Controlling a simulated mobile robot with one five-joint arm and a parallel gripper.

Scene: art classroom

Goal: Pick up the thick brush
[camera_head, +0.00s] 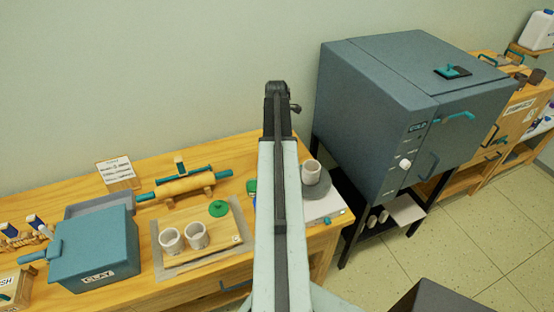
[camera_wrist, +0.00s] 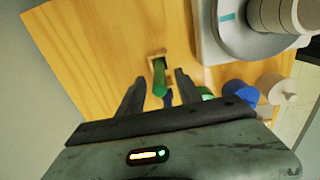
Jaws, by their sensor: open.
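My gripper (camera_wrist: 159,77) is open in the wrist view, its two dark fingers apart above the wooden bench. A thick green handle (camera_wrist: 158,80) shows between and just beyond the fingertips, by a small wooden holder (camera_wrist: 155,56). It may be the thick brush; no bristles are visible, so I cannot confirm it. The fingers do not visibly touch it. In the head view, a green piece (camera_head: 251,186) shows at the left edge of my arm, which hides much of that area. My gripper's fingers cannot be made out there.
A round grey wheel (camera_wrist: 225,42) carries a white cup (camera_wrist: 272,14). Blue (camera_wrist: 240,92) and white (camera_wrist: 277,88) pieces lie near the right finger. Left on the bench are a rolling pin (camera_head: 185,185), two cups and a blue clay box (camera_head: 95,248). A kiln (camera_head: 380,110) stands right.

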